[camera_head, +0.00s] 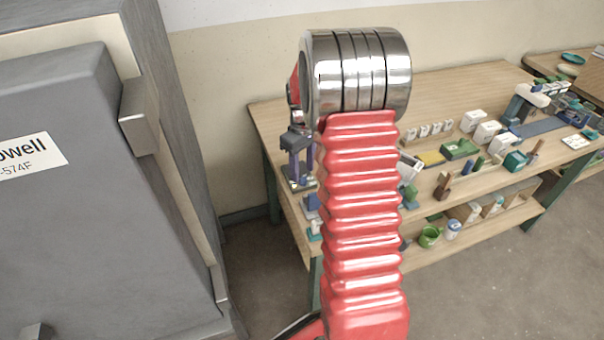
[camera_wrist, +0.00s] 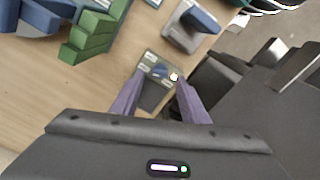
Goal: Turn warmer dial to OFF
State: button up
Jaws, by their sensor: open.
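In the wrist view, a small grey-green box (camera_wrist: 151,88) with pale label marks lies at my fingertips; it looks like the warmer. The dial's setting is too small to read. In the head view my gripper (camera_head: 300,176) points down over the workbench's left end, and my arm hides part of the bench.
Green stepped blocks (camera_wrist: 92,35) and a grey-blue device (camera_wrist: 190,25) stand near the box in the wrist view. The wooden workbench (camera_head: 455,85) holds white containers (camera_head: 487,133) and several small items. A grey cabinet (camera_head: 90,210) stands at the left.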

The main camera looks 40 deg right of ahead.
aim_at(303, 180)
jog(key=shift+f, duration=1.25)
jog(key=shift+c, duration=0.2)
jog(key=c, duration=0.9)
jog(key=shift+a, duration=0.15)
grip_shut()
jog(key=shift+m, duration=0.5)
jog(key=m, duration=0.3)
jog(key=shift+d, duration=0.2)
jog(key=m, duration=0.6)
